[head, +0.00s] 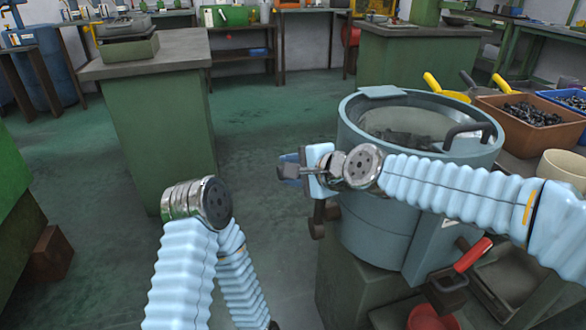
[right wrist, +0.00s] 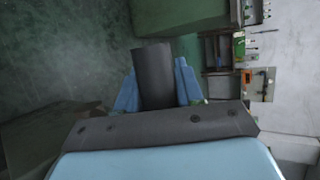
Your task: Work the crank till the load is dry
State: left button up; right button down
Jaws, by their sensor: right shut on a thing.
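The round blue-grey drum (head: 385,225) stands on a green base at the right. Its see-through lid (head: 420,121) covers a dark load (head: 405,140), partly hidden by my right arm. My right gripper (head: 295,168) is at the drum's left side. It is shut on the crank's dark grey grip (right wrist: 157,75), which stands between the blue fingers in the right wrist view. The crank's lower parts (head: 318,215) show just below the gripper in the head view. My left arm is folded at the lower left, and its gripper is out of view.
A red-handled lever (head: 472,255) sticks out low on the drum's front, above a red bowl (head: 432,318). Bins of small dark parts (head: 520,115) and a cream tub (head: 562,168) stand at the right. A green cabinet (head: 160,120) stands at the left. The floor (head: 250,130) between is clear.

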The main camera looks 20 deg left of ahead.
jog(key=shift+f, duration=0.45)
jog(key=c, duration=0.8)
grip_release()
jog(key=shift+r, duration=0.1)
jog(key=b+v, duration=0.2)
jog(key=v, duration=1.1)
jog(key=shift+d+r, duration=0.25)
jog(key=shift+d, duration=0.05)
jog(key=shift+s, duration=0.1)
